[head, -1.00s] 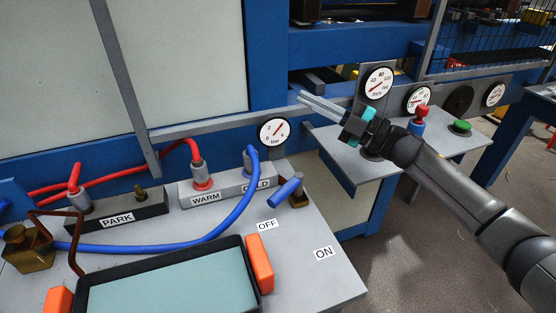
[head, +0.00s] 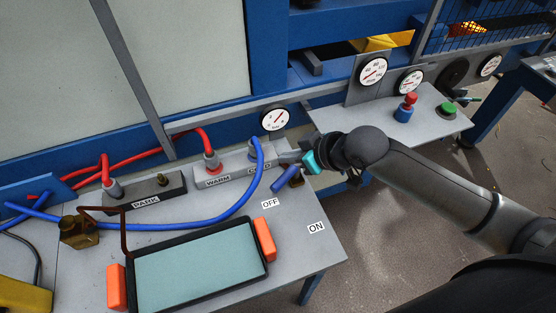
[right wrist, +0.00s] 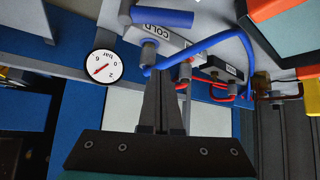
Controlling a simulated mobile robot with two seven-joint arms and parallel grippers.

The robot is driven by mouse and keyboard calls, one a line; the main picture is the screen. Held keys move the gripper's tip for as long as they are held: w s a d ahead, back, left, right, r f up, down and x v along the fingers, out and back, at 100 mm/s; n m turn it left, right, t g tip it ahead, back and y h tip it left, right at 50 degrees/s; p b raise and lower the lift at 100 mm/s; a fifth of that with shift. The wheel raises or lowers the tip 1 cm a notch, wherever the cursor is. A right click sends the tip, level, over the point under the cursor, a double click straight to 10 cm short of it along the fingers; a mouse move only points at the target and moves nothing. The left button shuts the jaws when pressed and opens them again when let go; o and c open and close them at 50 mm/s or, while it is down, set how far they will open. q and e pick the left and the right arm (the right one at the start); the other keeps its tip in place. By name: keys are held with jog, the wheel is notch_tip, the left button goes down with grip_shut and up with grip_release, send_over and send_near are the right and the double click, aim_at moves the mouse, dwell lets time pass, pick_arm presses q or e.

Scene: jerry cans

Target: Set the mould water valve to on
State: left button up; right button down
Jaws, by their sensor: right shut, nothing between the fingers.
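The handle slants down-left toward the OFF label (head: 269,204); the ON label (head: 316,228) lies further right. My right gripper (head: 283,158) is shut and empty, just above and behind the handle in the head view. Whether it touches the valve cannot be told. In the right wrist view my shut fingers (right wrist: 161,74) point toward the blue hose and COLD block, with the blue handle (right wrist: 163,18) beyond at the top. My left gripper is not in view.
A pressure gauge (head: 275,119) stands behind the valve. A blue hose (head: 246,199) loops from the COLD block (head: 236,170) across the bench. A framed screen (head: 198,264) with orange grips is in front. Bare bench lies around the ON label.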

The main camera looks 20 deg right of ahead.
aim_at(279, 178)
jog(key=shift+g, duration=0.3)
jog(key=f, duration=0.2)
jog(key=w+a+f+b, duration=0.1)
jog(key=f, duration=0.2)
jog(key=w+a+f, duration=0.1)
jog(key=f, duration=0.2)
jog(key=shift+w+a, duration=0.2)
jog(key=shift+w, duration=0.05)
jog(key=shift+s+d+f, duration=0.1)
jog(key=shift+s+d, duration=0.2)
jog(key=shift+s, duration=0.15)
